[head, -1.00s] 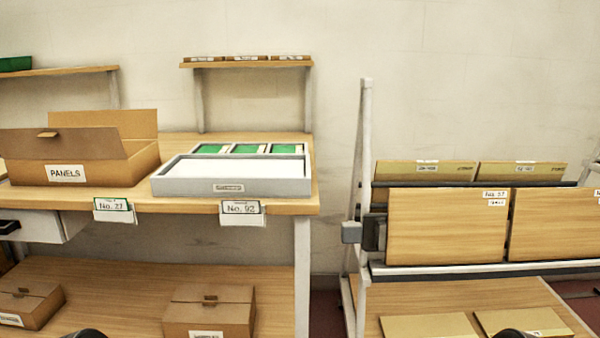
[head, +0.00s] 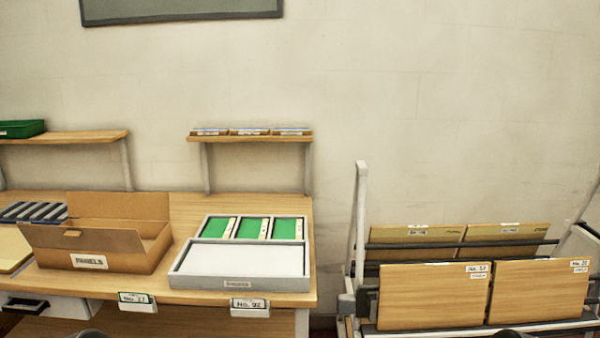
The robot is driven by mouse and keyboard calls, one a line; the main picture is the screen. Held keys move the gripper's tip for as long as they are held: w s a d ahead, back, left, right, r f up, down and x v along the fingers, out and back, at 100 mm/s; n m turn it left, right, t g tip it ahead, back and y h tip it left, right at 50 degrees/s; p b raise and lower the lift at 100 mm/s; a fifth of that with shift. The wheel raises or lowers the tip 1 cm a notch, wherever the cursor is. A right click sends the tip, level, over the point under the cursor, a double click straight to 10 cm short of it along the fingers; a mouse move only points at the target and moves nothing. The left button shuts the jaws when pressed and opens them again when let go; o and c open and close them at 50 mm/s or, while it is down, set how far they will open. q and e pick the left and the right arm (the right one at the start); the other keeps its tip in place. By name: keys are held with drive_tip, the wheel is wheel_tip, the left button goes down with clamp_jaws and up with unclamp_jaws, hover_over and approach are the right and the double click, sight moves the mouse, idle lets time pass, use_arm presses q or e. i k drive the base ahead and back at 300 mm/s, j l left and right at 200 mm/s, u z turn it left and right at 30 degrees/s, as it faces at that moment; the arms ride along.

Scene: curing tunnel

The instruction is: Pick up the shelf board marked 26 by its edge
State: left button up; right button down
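Wood-faced boards stand in a grey rack at the right. The front left board (head: 433,295) carries a label that looks like No. 57. The front right board (head: 540,290) has a label too small to read surely. Two more boards stand behind them, a back left board (head: 415,236) and a back right board (head: 504,232), with unreadable labels. I cannot tell which board is marked 26. Neither gripper shows; only small dark rounded parts, likely of my arms, touch the bottom edge of the picture.
A wooden bench (head: 190,205) at the left holds an open PANELS carton (head: 128,255) and a grey tray (head: 240,283) with green pieces. The rack (head: 360,220) has uprights at both sides. A gap separates bench and rack.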

sight(538, 290)
drive_tip(key=z, duration=1.45)
drive_tip(key=i+j+z, duration=0.2)
drive_tip(key=i+z, duration=0.15)
drive_tip(key=i, duration=0.4)
drive_tip(key=i+j+z, duration=0.35)
drive_tip(key=i, duration=0.35)
drive_tip(key=i+j+z, duration=0.3)
drive_tip(key=i+j, duration=0.3)
